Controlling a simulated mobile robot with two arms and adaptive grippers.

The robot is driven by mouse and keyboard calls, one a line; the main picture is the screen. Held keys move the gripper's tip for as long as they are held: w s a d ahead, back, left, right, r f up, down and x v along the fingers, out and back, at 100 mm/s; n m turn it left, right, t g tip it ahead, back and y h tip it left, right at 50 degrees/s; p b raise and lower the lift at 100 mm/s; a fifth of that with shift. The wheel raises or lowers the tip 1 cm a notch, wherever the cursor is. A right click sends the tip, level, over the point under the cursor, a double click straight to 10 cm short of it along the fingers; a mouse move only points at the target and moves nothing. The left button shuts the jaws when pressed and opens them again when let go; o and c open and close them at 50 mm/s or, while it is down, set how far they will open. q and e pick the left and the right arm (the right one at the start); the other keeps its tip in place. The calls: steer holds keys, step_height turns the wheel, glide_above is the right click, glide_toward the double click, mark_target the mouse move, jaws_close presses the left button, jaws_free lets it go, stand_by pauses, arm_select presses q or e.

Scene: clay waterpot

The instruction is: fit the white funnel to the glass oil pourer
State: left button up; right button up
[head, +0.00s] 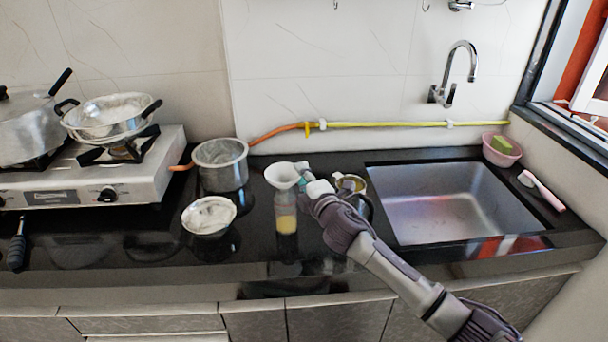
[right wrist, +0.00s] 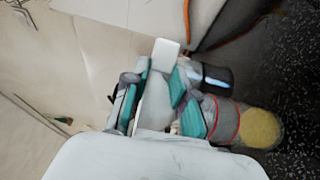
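The white funnel (head: 282,174) is upright, with its wide mouth up, directly above the glass oil pourer (head: 286,213). The pourer stands on the black counter with yellow oil in its lower part. The funnel's spout meets the pourer's top in the head view; I cannot tell whether it is inside the neck. My right gripper (head: 303,174) comes from the right and its teal fingertips are shut on the funnel's side. In the right wrist view, white material shows between the teal pads, and the pourer (right wrist: 222,120) lies beside them. My left gripper is not in view.
A steel pot (head: 220,165) and a steel bowl (head: 209,216) stand left of the pourer. A metal mug (head: 350,183) stands close behind my right gripper. The sink (head: 450,205) is to the right, the stove (head: 95,175) to the left. The counter directly in front is mostly free.

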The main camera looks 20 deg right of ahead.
steer(key=o, duration=1)
steer(key=s, duration=1.2)
steer(key=shift+d, duration=0.45)
steer(key=shift+r, duration=0.1)
